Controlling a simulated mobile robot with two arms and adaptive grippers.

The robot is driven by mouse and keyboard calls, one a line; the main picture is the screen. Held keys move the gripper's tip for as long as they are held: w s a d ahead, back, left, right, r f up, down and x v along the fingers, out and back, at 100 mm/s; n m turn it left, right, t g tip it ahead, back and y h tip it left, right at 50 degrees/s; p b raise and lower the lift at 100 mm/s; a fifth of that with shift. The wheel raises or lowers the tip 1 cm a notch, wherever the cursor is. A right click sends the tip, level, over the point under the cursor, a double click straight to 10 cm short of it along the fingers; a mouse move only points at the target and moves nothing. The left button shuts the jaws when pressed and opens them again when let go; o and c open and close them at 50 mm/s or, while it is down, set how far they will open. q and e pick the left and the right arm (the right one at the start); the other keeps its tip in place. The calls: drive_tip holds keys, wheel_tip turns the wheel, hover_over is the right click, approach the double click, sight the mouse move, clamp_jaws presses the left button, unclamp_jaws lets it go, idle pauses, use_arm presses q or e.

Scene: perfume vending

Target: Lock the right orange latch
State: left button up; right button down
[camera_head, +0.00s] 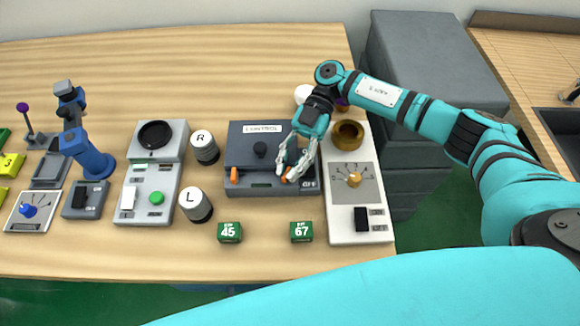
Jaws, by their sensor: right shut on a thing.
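The dark grey control box (240,155) stands on the wooden table, with a white label on its top and a black knob (260,149). The left orange latch (234,175) is at the left of its front face. The right orange latch (284,180) shows partly at the front right, at my right gripper's fingertips. My right gripper (291,175) reaches in from the right and points down, shut on the right orange latch. Its fingers hide part of the latch and the box's right side. My left gripper is not in view.
A white panel (338,228) with a gold knob (354,180) stands just right of the box. Cylinders R (204,147) and L (195,204) stand to its left. Green blocks 45 (230,232) and 67 (301,231) lie in front.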

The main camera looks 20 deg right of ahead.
idle(0.3)
drive_tip(key=c, duration=1.7)
unclamp_jaws()
drive_tip(key=shift+a, duration=0.1)
drive_tip(key=shift+w, duration=0.15)
drive_tip(key=v, duration=1.2)
drive_tip(key=shift+o, duration=0.3)
